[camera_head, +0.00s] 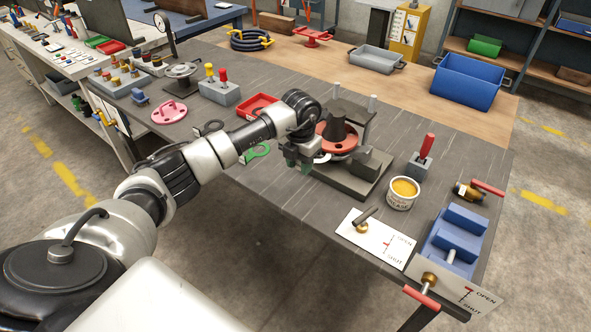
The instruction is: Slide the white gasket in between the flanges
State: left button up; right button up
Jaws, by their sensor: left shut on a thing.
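The flanged spool (336,128) stands in a dark fixture (345,182) on the table, with a red upper flange and a dark cone-shaped neck above it. My left gripper (303,162) is at the left side of the spool, shut on the white gasket (323,158). A small part of the gasket shows as a pale curved edge at the fingertips, just below the red flange's left side. The rest of it is hidden by the gripper and the spool. I cannot tell how far it lies between the flanges. My right gripper is not in view.
The table's near-left surface is clear.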

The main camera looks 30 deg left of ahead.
pick_arm(q)
jog(key=shift+w+d+f+b, duration=0.1)
jog(key=shift+w+d+b, duration=0.05)
jog(key=shift+w+b, duration=1.25)
jog(key=shift+w+d+b, duration=0.15)
jog(key=shift+w+b, duration=1.75)
jog(key=shift+w, duration=0.55)
jog(key=shift+w+b, duration=0.3)
jog(key=shift+w, duration=0.05)
jog(key=shift+r, duration=0.2)
jog(key=shift+w+r, duration=0.2)
jog(key=shift+r, duration=0.1)
jog(key=shift+s+f, duration=0.15)
jog(key=shift+f, duration=0.45)
jog(key=o, duration=0.8)
jog(key=shift+f, duration=0.1)
jog(key=shift+o, duration=0.2)
jog(key=shift+w+d+f, duration=0.1)
jog(key=shift+w, duration=0.15)
